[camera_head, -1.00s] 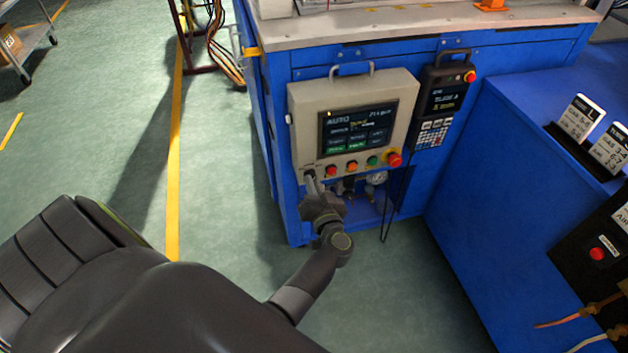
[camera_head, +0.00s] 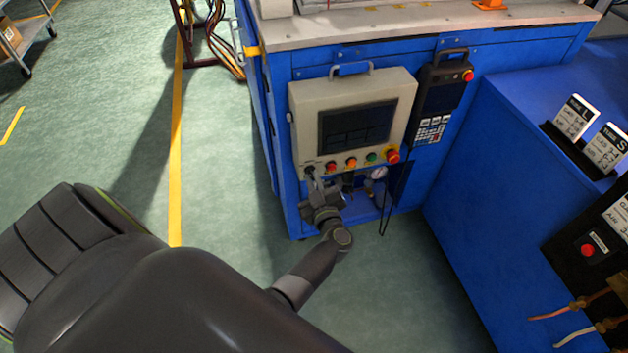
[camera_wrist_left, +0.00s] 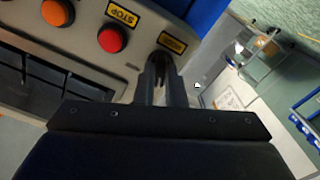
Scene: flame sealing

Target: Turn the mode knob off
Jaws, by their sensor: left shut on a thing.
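The mode knob (camera_head: 309,169) is a small dark knob at the lower left corner of the beige control panel (camera_head: 301,120). My left gripper (camera_head: 312,176) reaches up to it from below and is shut on it. In the left wrist view the fingertips (camera_wrist_left: 162,62) close together just beside a yellow label (camera_wrist_left: 172,42), and they hide most of the knob. The panel's screen (camera_head: 357,125) is dark. My right gripper is in no view.
A gauge (camera_head: 378,173) and hoses sit below.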

